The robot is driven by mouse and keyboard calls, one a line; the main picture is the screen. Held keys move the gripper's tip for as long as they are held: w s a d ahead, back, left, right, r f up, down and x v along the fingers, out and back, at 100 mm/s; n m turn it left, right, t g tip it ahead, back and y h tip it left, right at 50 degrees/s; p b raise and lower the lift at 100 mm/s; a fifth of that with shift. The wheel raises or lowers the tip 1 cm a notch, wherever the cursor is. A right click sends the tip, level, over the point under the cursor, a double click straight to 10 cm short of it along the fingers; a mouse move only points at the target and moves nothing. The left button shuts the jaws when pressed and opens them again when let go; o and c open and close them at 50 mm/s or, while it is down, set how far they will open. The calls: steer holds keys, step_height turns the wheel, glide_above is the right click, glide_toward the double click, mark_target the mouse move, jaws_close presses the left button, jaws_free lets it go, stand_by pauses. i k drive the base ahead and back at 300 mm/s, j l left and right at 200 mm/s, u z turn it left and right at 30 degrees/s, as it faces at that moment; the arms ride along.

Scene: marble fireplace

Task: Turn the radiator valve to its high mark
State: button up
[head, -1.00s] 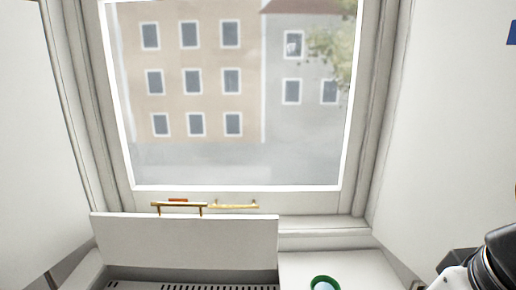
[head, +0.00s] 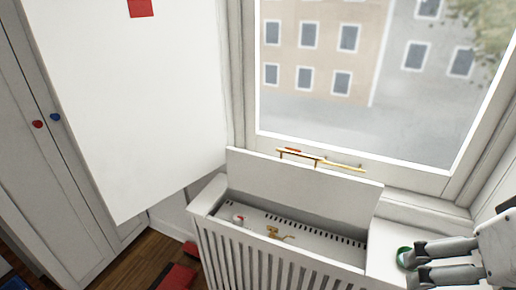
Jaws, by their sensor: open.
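A slatted white radiator cover (head: 262,262) stands under the window with its lid (head: 300,180) raised against the sill. A brass handle shows at the lid's top edge. Inside the opening sits a small white knob with a red mark (head: 239,219), which looks like the radiator valve. Its setting is too small to read. A brass fitting (head: 273,232) lies to its right. My gripper (head: 412,262) is open at the right, over the ledge. Its fingers are close around or above a green-rimmed round thing (head: 401,256); I cannot tell whether they touch it.
A large white panel (head: 130,110) with a red patch stands at the left. Beyond it is a white cupboard (head: 50,160) with a red knob and a blue knob. Red items (head: 178,274) lie on the wooden floor. The space above the cover's opening is clear.

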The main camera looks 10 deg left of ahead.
mark_target(238, 218)
steer(key=u, duration=0.85)
steer(key=z, duration=1.25)
steer(key=k+j+u, duration=0.1)
steer(key=j+u, duration=0.2)
steer(key=u, duration=0.2)
steer(key=j+u, duration=0.25)
steer(key=u, duration=0.25)
